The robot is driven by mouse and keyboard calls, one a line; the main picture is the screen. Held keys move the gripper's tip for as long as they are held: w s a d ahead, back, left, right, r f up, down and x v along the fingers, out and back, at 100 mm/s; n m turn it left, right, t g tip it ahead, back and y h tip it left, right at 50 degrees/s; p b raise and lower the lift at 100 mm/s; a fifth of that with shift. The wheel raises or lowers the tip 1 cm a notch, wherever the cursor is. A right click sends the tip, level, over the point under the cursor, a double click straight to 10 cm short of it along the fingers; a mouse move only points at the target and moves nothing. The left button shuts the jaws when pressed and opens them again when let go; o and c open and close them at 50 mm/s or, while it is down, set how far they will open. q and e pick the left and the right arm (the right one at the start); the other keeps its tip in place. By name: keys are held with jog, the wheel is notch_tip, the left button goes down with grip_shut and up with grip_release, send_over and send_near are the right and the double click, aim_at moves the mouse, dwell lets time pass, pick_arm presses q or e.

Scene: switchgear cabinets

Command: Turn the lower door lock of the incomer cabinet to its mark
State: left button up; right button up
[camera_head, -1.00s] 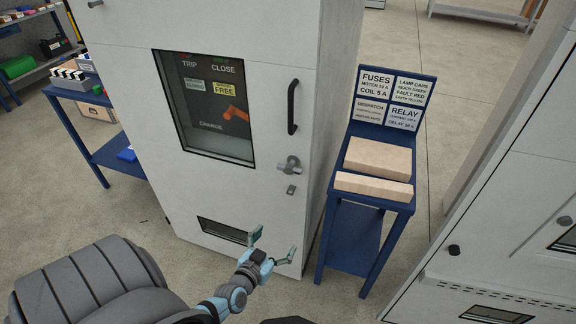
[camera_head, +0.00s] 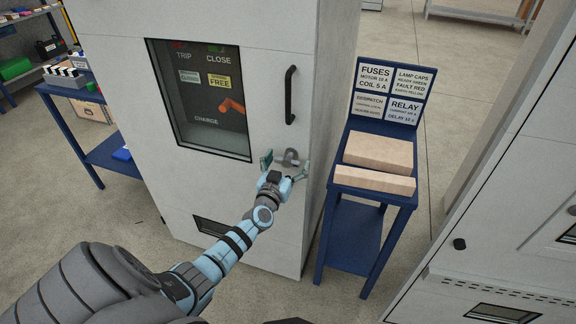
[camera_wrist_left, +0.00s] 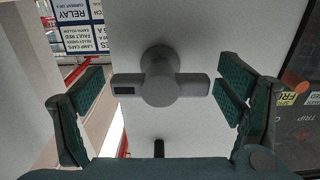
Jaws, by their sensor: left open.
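The grey door lock (camera_head: 290,155) is a T-shaped turn handle on the white cabinet door, below the black pull handle. In the left wrist view the lock (camera_wrist_left: 160,80) is centred, its bar lying crosswise with a small dark rectangle on its left end. My left gripper (camera_head: 286,166) is open, directly in front of the lock. Its two fingers stand on either side of the bar's ends, with gaps visible in the wrist view. I cannot make out a mark on the door. My right gripper is not in view.
The black pull handle (camera_head: 291,95) and a window (camera_head: 205,100) are on the same door. A blue stand (camera_head: 345,180) with cartons and label cards is close on the right. Another grey cabinet (camera_head: 500,220) stands at the far right. A blue bench (camera_head: 115,155) is at left.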

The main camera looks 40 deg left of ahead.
pick_arm(q)
jog(key=shift+c, duration=0.4)
jog(key=shift+s, duration=0.1)
jog(key=c, duration=1.1)
jog(key=shift+n, duration=0.3)
jog(key=n, duration=0.3)
jog(key=shift+n+p, duration=0.3)
jog(key=n, duration=0.4)
jog(key=shift+n, duration=0.3)
jog(key=n, duration=0.9)
